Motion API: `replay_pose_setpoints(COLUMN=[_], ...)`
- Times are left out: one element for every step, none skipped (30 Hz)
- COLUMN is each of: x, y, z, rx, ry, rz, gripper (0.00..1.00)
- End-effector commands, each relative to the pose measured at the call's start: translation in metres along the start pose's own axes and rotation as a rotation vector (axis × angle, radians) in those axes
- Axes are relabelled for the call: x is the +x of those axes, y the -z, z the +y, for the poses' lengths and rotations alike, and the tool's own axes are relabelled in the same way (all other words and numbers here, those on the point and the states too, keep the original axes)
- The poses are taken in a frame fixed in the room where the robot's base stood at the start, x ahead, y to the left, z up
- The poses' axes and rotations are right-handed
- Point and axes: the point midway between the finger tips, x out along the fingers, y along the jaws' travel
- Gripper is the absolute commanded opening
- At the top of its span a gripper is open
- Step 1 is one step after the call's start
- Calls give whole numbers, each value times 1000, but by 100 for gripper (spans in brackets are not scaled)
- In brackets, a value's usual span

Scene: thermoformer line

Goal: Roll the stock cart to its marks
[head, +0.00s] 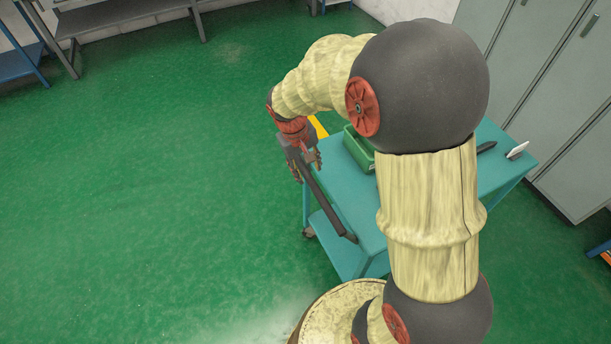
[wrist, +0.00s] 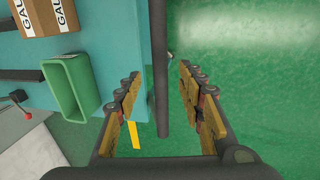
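The stock cart (head: 345,195) is teal, with a top and a lower shelf, and stands partly behind my arm. Its dark handle bar (head: 330,208) runs along the left side. In the wrist view the bar (wrist: 161,60) passes between the fingers of my gripper (wrist: 160,78), with a gap on each side. In the head view my gripper (head: 308,168) is at the far end of the bar. A yellow floor strip (head: 318,126) shows beyond the cart; a yellow strip (wrist: 134,130) also shows in the wrist view. Other marks are not visible.
A green bin (wrist: 85,90) and a cardboard box (wrist: 45,18) sit on the cart. Grey lockers (head: 540,80) stand at the right. A grey bench (head: 120,14) and blue rack (head: 20,62) are at the far left. The green floor left of the cart is clear.

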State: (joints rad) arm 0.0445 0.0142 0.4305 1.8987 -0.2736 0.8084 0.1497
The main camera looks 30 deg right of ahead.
Motion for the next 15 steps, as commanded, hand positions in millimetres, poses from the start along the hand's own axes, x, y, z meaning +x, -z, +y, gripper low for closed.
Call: replay_pose_setpoints(x=[10, 15, 22, 26, 31, 37, 41, 45, 50, 54, 57, 60, 62, 64, 65], y=[-1, -1, -1, -1, -1, -1, -1, -1, -1, -1, -1, -1, -1, -1, -1], z=[0, 0, -1, -1, 0, 0, 0, 0, 0, 0, 0, 0, 0, 0, 0], rx=[0, 0, -1, 0, 0, 0, 1, 1, 1, 1, 1, 1, 1, 1, 0], ry=[0, 0, 0, 0, 0, 0, 1, 1, 1, 1, 1, 1, 1, 1, 1], rz=[-4, -4, -4, -4, -4, -4, -3, -3, -3, -3, -3, -2, -2, -2, -2], gripper=[39, 39, 39, 39, 39, 39, 39, 39, 39, 39, 39, 39, 39, 39, 39])
